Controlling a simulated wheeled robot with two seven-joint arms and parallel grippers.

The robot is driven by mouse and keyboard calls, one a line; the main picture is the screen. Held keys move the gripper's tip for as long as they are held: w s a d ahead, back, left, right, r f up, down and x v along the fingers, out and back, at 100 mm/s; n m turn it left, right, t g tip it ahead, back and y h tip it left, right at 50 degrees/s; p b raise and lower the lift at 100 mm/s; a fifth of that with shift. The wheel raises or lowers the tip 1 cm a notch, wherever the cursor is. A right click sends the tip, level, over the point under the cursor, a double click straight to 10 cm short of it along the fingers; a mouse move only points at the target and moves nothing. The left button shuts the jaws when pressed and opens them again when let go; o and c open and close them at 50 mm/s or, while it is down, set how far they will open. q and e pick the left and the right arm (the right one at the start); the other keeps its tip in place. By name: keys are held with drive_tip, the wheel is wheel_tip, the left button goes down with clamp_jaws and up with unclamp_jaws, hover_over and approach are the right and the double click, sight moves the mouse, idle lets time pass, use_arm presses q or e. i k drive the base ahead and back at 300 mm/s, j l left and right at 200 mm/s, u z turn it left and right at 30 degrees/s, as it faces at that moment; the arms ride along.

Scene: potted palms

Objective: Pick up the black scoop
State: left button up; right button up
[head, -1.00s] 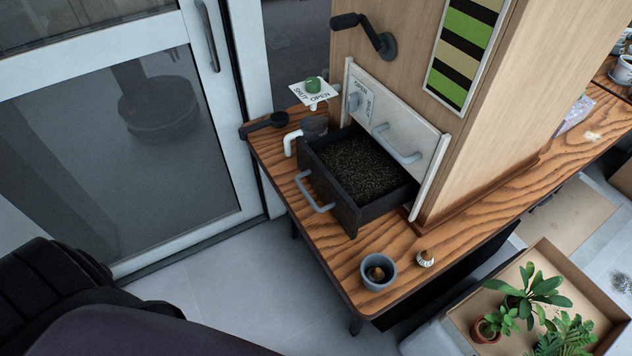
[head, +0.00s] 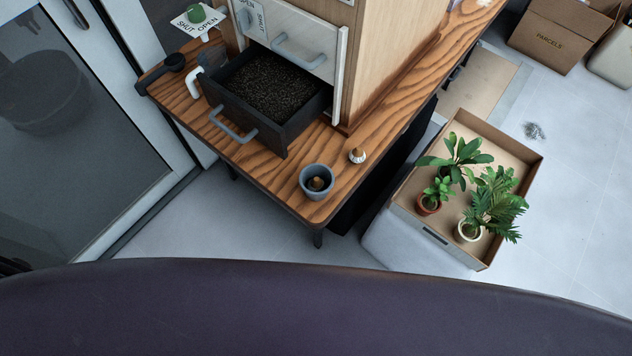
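The black scoop (head: 167,69) lies at the far left end of the wooden table (head: 322,207), left of the white curved spout. Its round bowl is toward the right and its handle points to the left table edge. Neither of my grippers shows in the head view.
An open dark drawer (head: 265,86) full of dark granules juts out over the table. A blue-grey pot (head: 317,181) and a small white-and-brown object (head: 357,155) stand near the front corner. A tray (head: 404,196) of potted plants is at right. A glass door (head: 75,120) is at left.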

sight(175, 62)
drive_tip(key=j+u, duration=0.4)
drive_tip(key=i+j+u, duration=0.2)
drive_tip(key=j+u, duration=0.2)
drive_tip(key=i+j+u, duration=0.15)
drive_tip(key=j+u, duration=0.25)
drive_tip(key=l, duration=0.1)
